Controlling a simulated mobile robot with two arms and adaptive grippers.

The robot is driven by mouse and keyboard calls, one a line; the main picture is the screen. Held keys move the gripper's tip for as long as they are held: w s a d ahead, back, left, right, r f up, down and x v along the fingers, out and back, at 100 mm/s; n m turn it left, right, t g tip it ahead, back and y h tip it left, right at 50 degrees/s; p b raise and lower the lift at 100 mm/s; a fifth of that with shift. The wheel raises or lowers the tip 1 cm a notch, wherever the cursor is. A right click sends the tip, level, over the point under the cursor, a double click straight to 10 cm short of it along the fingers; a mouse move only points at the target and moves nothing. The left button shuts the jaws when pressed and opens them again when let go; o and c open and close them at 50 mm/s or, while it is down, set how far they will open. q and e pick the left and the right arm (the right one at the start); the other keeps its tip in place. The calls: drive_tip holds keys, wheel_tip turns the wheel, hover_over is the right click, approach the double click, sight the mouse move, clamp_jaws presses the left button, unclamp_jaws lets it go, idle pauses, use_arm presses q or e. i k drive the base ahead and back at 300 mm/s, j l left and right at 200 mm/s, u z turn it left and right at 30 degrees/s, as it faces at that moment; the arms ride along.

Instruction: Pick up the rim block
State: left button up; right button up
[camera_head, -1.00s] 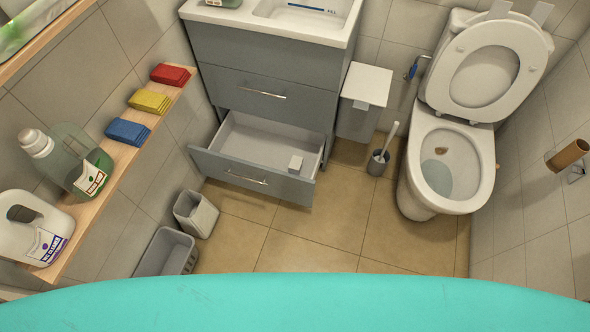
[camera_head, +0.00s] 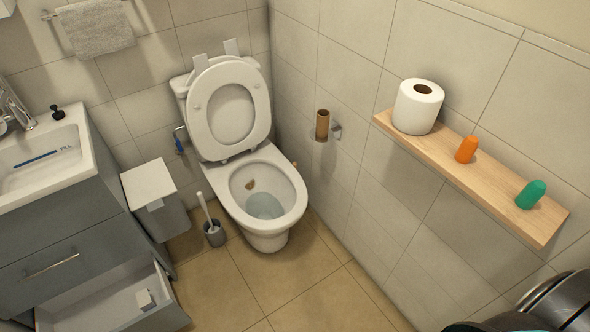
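I cannot tell for sure which thing is the rim block. A small white block (camera_head: 145,299) lies in the open bottom drawer (camera_head: 95,310) at the lower left. The toilet (camera_head: 262,195) stands with its lid up. A brown patch (camera_head: 250,184) shows inside its bowl, too small to identify. An orange rounded piece (camera_head: 466,149) and a green rounded piece (camera_head: 531,194) stand on the wooden shelf (camera_head: 455,170) at the right. Neither of my grippers is in view.
A white toilet roll (camera_head: 417,106) stands on the shelf. A brown cardboard tube (camera_head: 322,125) is on the wall holder. A toilet brush (camera_head: 214,232) and a grey bin (camera_head: 156,198) stand between vanity and toilet. A dark metallic shape fills the lower right corner. The floor before the toilet is clear.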

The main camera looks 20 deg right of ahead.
sight(145, 304)
drive_tip(key=z, duration=0.2)
drive_tip(key=k+j+u, duration=0.1)
drive_tip(key=u, duration=1.05)
